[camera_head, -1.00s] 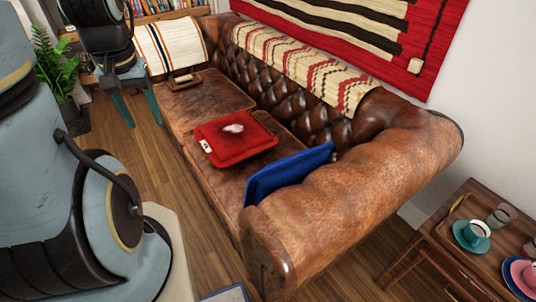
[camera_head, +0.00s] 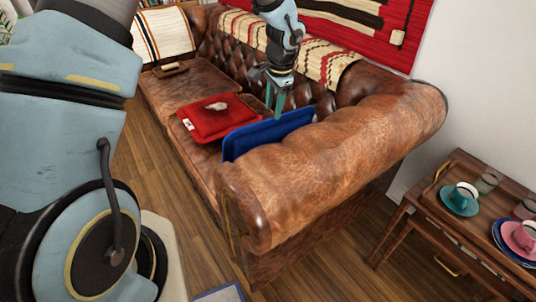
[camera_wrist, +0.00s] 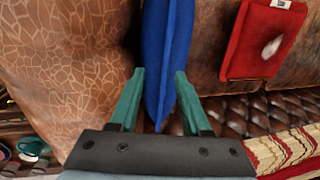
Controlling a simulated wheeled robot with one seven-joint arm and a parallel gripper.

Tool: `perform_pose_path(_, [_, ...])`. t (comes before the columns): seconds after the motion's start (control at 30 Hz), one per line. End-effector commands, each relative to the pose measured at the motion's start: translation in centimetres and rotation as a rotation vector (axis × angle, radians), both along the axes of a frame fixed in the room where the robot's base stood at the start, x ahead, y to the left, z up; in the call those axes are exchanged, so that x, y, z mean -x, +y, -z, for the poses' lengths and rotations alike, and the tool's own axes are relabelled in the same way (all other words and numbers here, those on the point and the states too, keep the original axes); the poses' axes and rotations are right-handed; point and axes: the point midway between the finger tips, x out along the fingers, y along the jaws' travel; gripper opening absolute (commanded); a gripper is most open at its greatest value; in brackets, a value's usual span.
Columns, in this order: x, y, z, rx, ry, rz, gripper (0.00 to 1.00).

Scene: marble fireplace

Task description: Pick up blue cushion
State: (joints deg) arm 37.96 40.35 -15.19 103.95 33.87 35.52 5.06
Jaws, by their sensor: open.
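The blue cushion (camera_head: 266,133) leans on edge against the inner side of the brown leather sofa's near armrest in the head view. My gripper (camera_head: 275,104) is above the cushion's far top part, its two green fingers pointing down. In the wrist view the blue cushion (camera_wrist: 166,55) appears as a narrow upright edge, and its lower end lies between the two open fingers of my gripper (camera_wrist: 160,100). A gap shows on both sides of the cushion, so the fingers do not appear to touch it. Its lower part is hidden behind the armrest.
A red cushion (camera_head: 212,116) with a white patch lies on the seat beside the blue one. The sofa's rounded armrest (camera_head: 330,165) stands close to my gripper. A wooden side table (camera_head: 425,205) with cups and plates is at the right. A small brown item (camera_head: 171,69) lies on the far seat.

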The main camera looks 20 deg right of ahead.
Motion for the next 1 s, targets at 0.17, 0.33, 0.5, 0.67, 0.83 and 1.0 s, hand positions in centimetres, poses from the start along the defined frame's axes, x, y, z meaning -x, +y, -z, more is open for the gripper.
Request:
perform_pose_path(0.17, [-0.3,0.1,1.1,-0.001,0.000,-0.001,0.47])
perform_pose_path(0.33, [-1.1,-0.1,2.8,-0.002,0.002,-0.003,0.47])
perform_pose_path(0.5, [-1.8,-0.2,5.0,-0.001,0.002,-0.002,0.47])
perform_pose_path(0.67, [-2.0,-0.2,5.9,0.000,0.000,-0.002,0.47])
perform_pose_path(0.83, [-2.0,-0.2,5.9,0.000,0.000,-0.002,0.47])
perform_pose_path(1.0, [-2.0,-0.2,6.0,0.000,0.000,-0.002,0.47])
